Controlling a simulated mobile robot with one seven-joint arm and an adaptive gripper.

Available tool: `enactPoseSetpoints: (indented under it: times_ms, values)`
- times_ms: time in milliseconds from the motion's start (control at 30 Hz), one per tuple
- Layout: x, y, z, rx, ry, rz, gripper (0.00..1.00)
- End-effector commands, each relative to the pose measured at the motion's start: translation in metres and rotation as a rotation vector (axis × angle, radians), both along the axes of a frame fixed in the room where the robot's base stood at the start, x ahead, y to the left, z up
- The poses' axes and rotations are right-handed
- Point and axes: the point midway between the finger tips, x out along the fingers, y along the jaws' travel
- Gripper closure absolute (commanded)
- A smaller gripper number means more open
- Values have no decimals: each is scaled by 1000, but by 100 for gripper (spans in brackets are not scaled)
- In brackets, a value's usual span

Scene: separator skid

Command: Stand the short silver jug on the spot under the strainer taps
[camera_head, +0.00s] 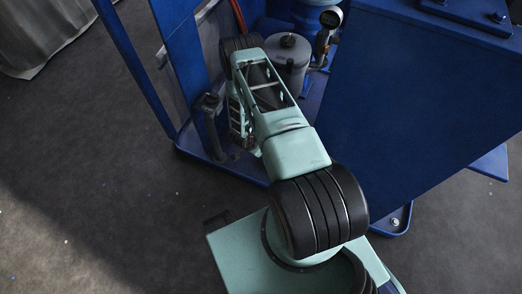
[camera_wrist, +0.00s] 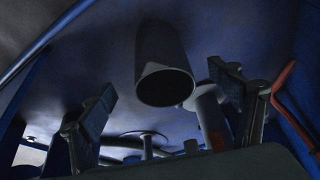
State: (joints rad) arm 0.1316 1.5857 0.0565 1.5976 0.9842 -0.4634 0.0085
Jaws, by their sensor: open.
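My gripper (camera_wrist: 165,84) is open in the wrist view, with one finger at the left and one at the right. Between and beyond the fingertips is a dark grey cylinder (camera_wrist: 163,50) with a round open end facing the camera. It is too dark to tell whether this is the jug or a fixed part of the skid. The fingers do not close on it.
A grey lidded canister (camera_head: 288,60) stands on the blue skid beside my arm. A round gauge (camera_head: 331,18) is behind it. A large blue panel (camera_head: 420,95) fills the right, and a blue post (camera_head: 138,75) rises at the left. A red bent bar (camera_wrist: 290,105) is right of the fingers.

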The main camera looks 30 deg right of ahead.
Motion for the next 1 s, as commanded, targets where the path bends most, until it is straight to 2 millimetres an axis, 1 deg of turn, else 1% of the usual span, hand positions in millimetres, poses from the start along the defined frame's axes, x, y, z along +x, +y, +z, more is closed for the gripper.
enactPoseSetpoints:
  times_ms: [167, 267, 500, 633, 800, 1000]
  values:
    - [1, -4, -13, 1, 1, 0, 17]
    - [4, -9, -28, 0, 0, -1, 17]
    - [11, -25, -70, 0, 0, -1, 17]
    - [15, -31, -86, -1, -1, -1, 17]
    - [18, -36, -98, 0, 0, 1, 17]
    - [18, -37, -100, 0, 0, 1, 17]
